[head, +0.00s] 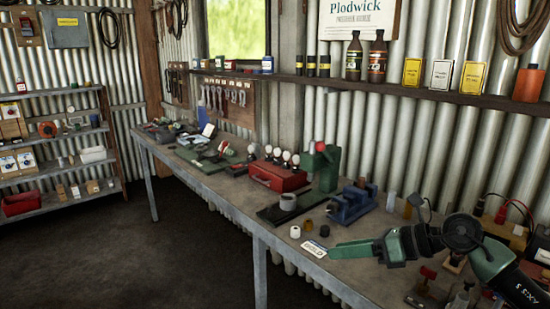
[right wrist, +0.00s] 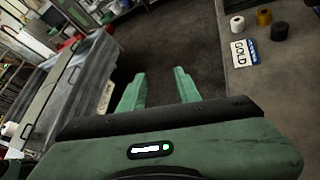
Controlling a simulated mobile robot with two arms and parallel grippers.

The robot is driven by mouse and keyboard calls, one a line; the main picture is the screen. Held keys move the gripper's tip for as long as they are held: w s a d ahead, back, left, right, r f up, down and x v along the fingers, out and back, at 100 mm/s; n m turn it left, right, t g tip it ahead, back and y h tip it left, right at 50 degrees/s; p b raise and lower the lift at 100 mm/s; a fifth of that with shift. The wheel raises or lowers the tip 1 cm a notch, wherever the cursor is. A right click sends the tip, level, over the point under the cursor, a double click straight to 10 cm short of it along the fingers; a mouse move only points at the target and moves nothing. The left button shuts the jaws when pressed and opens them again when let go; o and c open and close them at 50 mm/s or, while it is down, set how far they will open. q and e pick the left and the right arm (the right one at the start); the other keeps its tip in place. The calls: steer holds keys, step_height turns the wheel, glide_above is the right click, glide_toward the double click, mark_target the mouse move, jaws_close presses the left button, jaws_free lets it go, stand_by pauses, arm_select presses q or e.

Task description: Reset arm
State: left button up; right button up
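My right arm comes in from the right in the head view, over the near end of the workbench (head: 215,170). Its green gripper (head: 345,250) points left, beside a small white lettered card (head: 314,248). In the right wrist view the two green fingers (right wrist: 158,75) stand apart with nothing between them, and dark floor shows beyond. The card (right wrist: 240,52) lies to the right of the fingers there. My left gripper is in neither view.
Small spools (head: 295,232), a blue vise (head: 352,203), a green press (head: 328,167) and a red toolbox (head: 278,176) stand on the bench. Small parts crowd its right end. A wall shelf (head: 400,88) holds bottles and tins. Open floor (head: 150,260) lies left.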

steer(key=s+a+r+m+t+y, duration=0.2)
steer(key=a+r+m+t+y, duration=0.25)
steer(key=a+m+t, duration=0.4)
steer(key=s+d+f+m+h, duration=0.4)
steer(key=d+f+m+h, duration=0.4)
steer(key=m, duration=0.6)
steer(key=s+d+f+m+h, duration=0.3)
steer(key=d+f+m+h, duration=0.3)
steer(key=f+m+h, duration=0.6)
steer(key=s+f+m+g+y, duration=0.2)
steer(key=s+f+m+g, duration=0.3)
steer(key=s, duration=0.7)
steer(key=s+f+m+g+y, duration=0.25)
steer(key=s+f+g, duration=0.4)
steer(key=s, duration=0.65)
steer(key=s+f+x, duration=0.1)
steer(key=s+x, duration=0.2)
steer(key=x, duration=0.9)
steer(key=s+d+x, duration=0.1)
steer(key=s+x, duration=0.1)
steer(key=x, duration=1.1)
steer(key=s+d+f+g, duration=0.1)
steer(key=s+d+f, duration=0.1)
steer(key=s+f, duration=1.6)
steer(key=shift+s+d+f+h, duration=0.15)
steer(key=shift+s+d+h, duration=0.05)
steer(key=shift+d+h, duration=0.2)
